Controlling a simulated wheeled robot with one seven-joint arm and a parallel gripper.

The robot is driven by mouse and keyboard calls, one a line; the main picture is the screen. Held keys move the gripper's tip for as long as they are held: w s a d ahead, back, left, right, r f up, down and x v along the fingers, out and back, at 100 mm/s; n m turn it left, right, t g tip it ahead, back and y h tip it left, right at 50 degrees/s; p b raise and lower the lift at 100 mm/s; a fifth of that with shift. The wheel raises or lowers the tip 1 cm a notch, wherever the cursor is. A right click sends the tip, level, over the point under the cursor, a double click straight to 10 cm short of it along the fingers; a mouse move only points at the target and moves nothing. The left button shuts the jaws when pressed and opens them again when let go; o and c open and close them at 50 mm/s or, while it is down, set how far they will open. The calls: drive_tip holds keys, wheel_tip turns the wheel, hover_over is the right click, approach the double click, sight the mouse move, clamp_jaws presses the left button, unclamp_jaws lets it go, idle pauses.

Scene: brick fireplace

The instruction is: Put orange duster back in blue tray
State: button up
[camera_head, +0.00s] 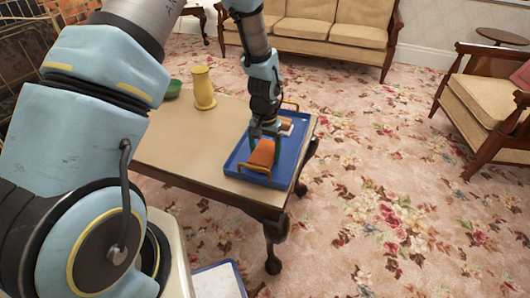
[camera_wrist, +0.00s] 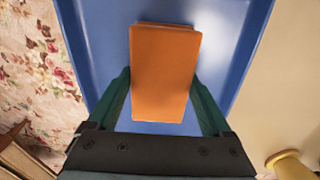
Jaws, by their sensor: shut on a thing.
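The orange duster (camera_head: 262,153) is between the fingers of my gripper (camera_head: 264,148), inside the outline of the blue tray (camera_head: 237,163). In the wrist view, the orange duster (camera_wrist: 163,75) fills the gap between the two green fingers of my gripper (camera_wrist: 163,85), and the blue floor of the blue tray (camera_wrist: 98,30) lies beneath it. My gripper is shut on the duster. I cannot tell whether the duster touches the tray floor. The tray has yellow handles and sits at the right end of the table.
The wooden table (camera_head: 185,150) also holds a yellow vase (camera_head: 203,88) and a green bowl (camera_head: 173,88) to the left. A sofa (camera_head: 315,30) and an armchair (camera_head: 490,100) stand beyond open carpet.

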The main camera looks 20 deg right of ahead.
sight(265, 151)
drive_tip(key=shift+f, duration=0.1)
drive_tip(key=o, duration=1.1)
wheel_tip(265, 151, up, 12)
drive_tip(key=shift+r+p, duration=0.15)
drive_tip(key=shift+p, duration=0.55)
drive_tip(key=w+a+r+n, duration=0.1)
drive_tip(key=a+r+n, duration=0.15)
drive_tip(key=a, duration=0.45)
drive_tip(key=w+a+r+n, duration=0.1)
drive_tip(key=a+r, duration=0.2)
drive_tip(key=a, duration=0.3)
drive_tip(key=s+a+r+n, duration=0.1)
drive_tip(key=s+a, duration=0.1)
drive_tip(key=a, duration=0.3)
drive_tip(key=s+a+r+n+t, duration=0.1)
drive_tip(key=s+a+r, duration=0.1)
drive_tip(key=a, duration=0.4)
drive_tip(key=s+a+r+n, duration=0.2)
drive_tip(key=a, duration=0.4)
drive_tip(key=shift+a+r+t, duration=0.1)
drive_tip(key=shift+r+t, duration=0.05)
drive_tip(key=shift+t, duration=0.15)
